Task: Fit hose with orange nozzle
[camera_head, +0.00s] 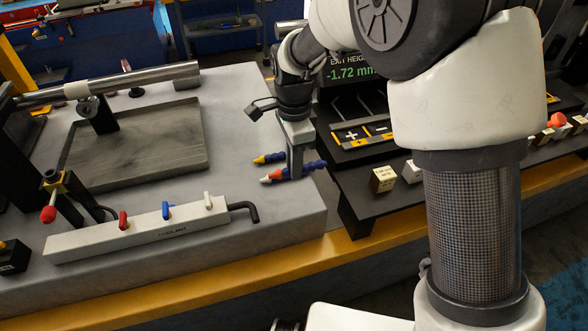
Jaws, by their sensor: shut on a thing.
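The hose with the orange nozzle (310,168) is a short blue segmented piece with an orange and pale tip pointing left, at the right of the grey bench top. My gripper (294,175) points down and is shut on this hose, its fingers covering the middle. I cannot tell whether the hose touches the bench. A second blue hose with a yellow nozzle (268,158) lies just behind it, partly hidden by the gripper. The coolant manifold (140,232) is a pale bar at the front left with red, blue and white levers and a black bent pipe at its right end.
A shallow grey tray (190,170) lies behind the manifold. A metal tube (150,77) extends above its back edge. A black stand with a red knob (48,214) is at left. A display (352,73), key panel and small blocks (383,179) are at right.

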